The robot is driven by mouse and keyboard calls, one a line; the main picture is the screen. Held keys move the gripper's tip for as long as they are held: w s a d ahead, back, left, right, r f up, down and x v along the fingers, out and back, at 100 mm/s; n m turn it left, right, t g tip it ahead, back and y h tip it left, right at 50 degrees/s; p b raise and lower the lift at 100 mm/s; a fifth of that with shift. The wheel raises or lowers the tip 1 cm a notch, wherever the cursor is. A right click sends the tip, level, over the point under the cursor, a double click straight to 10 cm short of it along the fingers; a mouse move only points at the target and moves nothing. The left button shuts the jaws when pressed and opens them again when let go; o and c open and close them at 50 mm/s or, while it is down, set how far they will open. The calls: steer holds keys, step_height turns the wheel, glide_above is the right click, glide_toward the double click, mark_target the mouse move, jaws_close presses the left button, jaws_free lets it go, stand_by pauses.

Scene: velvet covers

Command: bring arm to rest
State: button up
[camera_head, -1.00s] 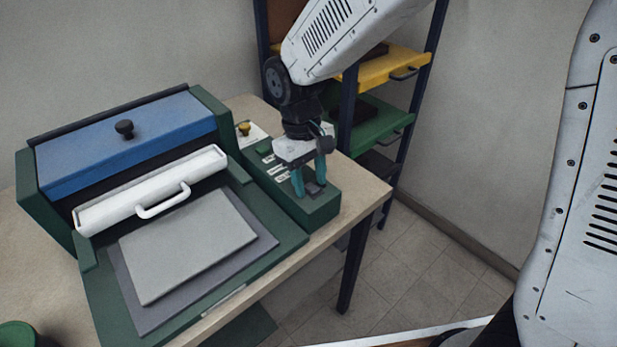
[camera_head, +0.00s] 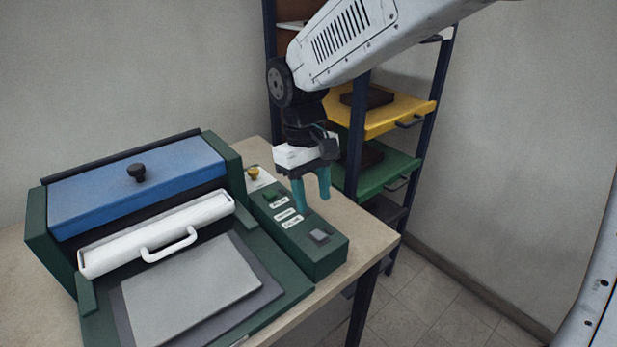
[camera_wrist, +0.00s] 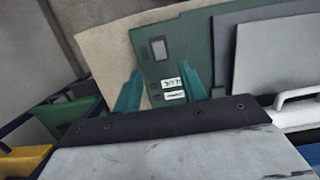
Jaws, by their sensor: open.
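My gripper (camera_head: 312,194) has two teal fingers that are apart with nothing between them. In the head view it hangs pointing down above the green control box (camera_head: 325,258) at the table's right end. The box has labelled buttons and a grey square button (camera_head: 319,236) on top. The wrist view shows the open fingers (camera_wrist: 163,92) in front of the box (camera_wrist: 170,52), with its grey button (camera_wrist: 158,48) beyond the fingertips.
A green machine with a blue lid (camera_head: 140,185), white handled bar (camera_head: 160,235) and grey plate (camera_head: 192,292) fills the table's left. A rack with yellow (camera_head: 385,113) and green (camera_head: 375,175) trays stands behind the arm. Tiled floor (camera_head: 425,300) lies open at right.

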steer(key=s+d, duration=0.2)
steer(key=shift+s+f, duration=0.3)
steer(key=shift+s, duration=0.1)
steer(key=s+d+r+m+t, duration=0.1)
steer(key=s+d+r+m, duration=0.2)
steer(key=s+d, duration=0.6)
steer(key=s+d+r+m+t+y, duration=0.1)
steer(key=s+d+r+m+t, duration=0.1)
steer(key=s+d, duration=0.7)
step_height(320, 180, up, 2)
steer(key=shift+d+m, duration=0.7)
steer(key=shift+m, duration=0.2)
